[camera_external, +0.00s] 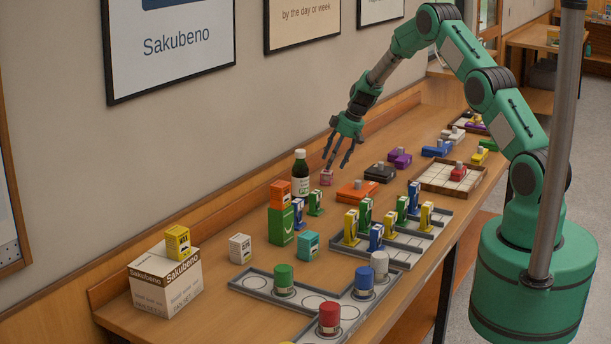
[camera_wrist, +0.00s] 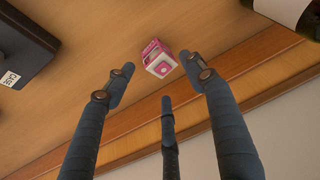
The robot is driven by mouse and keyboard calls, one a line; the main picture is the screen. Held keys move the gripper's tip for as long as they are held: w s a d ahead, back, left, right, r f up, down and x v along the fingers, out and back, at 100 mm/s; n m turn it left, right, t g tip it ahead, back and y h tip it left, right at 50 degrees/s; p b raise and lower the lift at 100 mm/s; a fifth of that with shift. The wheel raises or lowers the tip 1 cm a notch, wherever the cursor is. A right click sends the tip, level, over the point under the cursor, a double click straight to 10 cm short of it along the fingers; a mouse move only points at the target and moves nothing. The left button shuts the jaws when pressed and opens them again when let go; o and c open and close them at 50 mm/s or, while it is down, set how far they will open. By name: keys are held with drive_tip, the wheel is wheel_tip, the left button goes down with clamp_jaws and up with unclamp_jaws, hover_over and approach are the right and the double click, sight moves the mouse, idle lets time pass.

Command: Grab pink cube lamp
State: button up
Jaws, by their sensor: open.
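The pink cube lamp (camera_external: 326,177) is a small pink and white cube on the wooden table, near the wall side and beside a dark bottle. In the wrist view the pink cube lamp (camera_wrist: 159,60) lies on the wood beyond my fingertips, roughly centred between them. My gripper (camera_external: 341,158) is above and close to the cube, pointing down, with its fingers spread. In the wrist view my gripper (camera_wrist: 160,92) shows three dark fingers, apart and empty. I cannot tell the exact gap between the fingertips and the cube.
A dark bottle with a label (camera_external: 301,173) stands just left of the cube. An orange box (camera_external: 356,191) and a black box (camera_external: 380,172) lie to its right. A wooden ledge (camera_wrist: 150,138) runs along the wall.

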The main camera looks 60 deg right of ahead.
drive_tip(key=p+v, duration=0.1)
drive_tip(key=v, duration=0.8)
drive_tip(key=shift+r, duration=0.4)
drive_tip(key=shift+s+f, duration=0.1)
drive_tip(key=shift+f, duration=0.05)
drive_tip(key=shift+a+f+b, duration=0.1)
drive_tip(key=shift+f+b, duration=0.2)
drive_tip(key=shift+b, duration=0.25)
drive_tip(key=shift+n, duration=0.3)
drive_tip(key=b, duration=0.1)
hover_over(327, 177)
drive_tip(key=s+d, duration=0.1)
drive_tip(key=d, duration=0.1)
wheel_tip(327, 177, down, 8)
drive_tip(key=shift+s+d, duration=0.15)
drive_tip(key=shift+s, duration=0.05)
drive_tip(key=shift+b+x, duration=0.55)
drive_tip(key=shift+x, duration=2)
